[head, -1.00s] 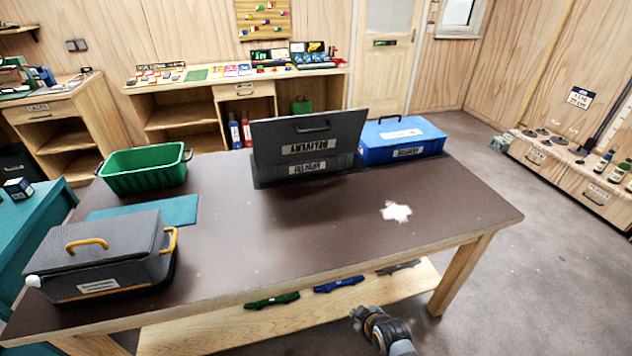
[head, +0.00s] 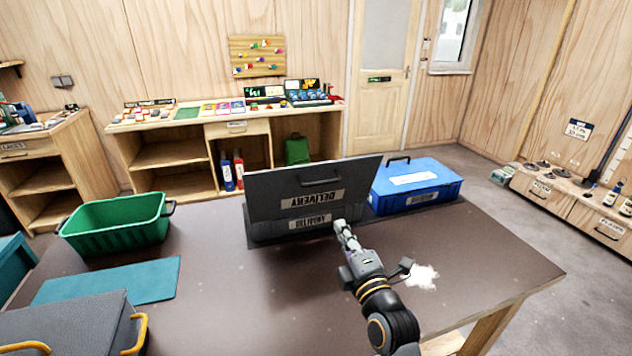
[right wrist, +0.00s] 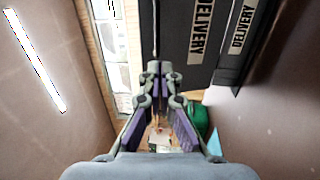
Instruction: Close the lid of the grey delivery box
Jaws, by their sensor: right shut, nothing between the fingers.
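The grey delivery box (head: 268,230) stands at the back middle of the brown table. Its lid (head: 275,185) is open and stands up steeply, with a handle near its top edge and an upside-down DELIVERY label facing me. My left gripper is not in view.
A blue case (head: 420,190) stands close to the box's right. A green crate (head: 118,222) is at the left, with a teal mat (head: 110,281) before it. A grey container (head: 70,325) is at the front left. A white patch (head: 422,277) lies at right; the table's middle is clear.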

